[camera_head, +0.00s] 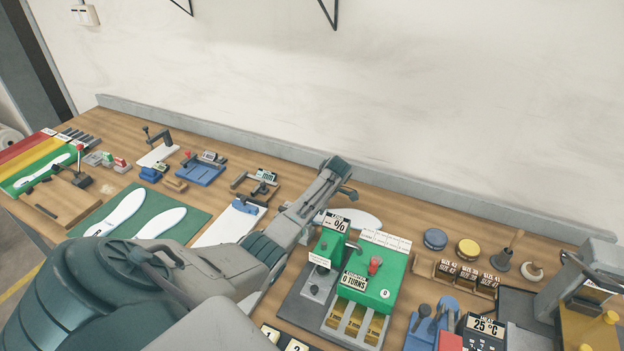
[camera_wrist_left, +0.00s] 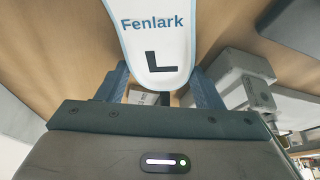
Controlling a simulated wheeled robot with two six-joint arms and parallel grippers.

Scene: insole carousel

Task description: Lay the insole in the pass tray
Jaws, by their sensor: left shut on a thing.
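My left gripper (camera_wrist_left: 160,84) is shut on a white insole (camera_wrist_left: 158,45) with a pale blue edge, the word "Fenlark" and a dark L-shaped mark. The insole's end lies between the two fingers, and the rest runs out of the wrist view. In the head view my left gripper (camera_head: 343,185) is over the back middle of the bench, behind the green machine. A white rounded shape (camera_head: 362,218) shows beside it; I cannot tell if this is the held insole. A green tray (camera_head: 20,187) at the far left holds a white insole. My right gripper is not in view.
Yellow (camera_head: 30,160) and red (camera_head: 22,147) strips lie beside the green tray. A green mat (camera_head: 185,230) with two insoles lies left of my arm. The green machine (camera_head: 395,265), small fixtures and a wall-side ledge (camera_head: 240,147) crowd the bench (camera_head: 120,185).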

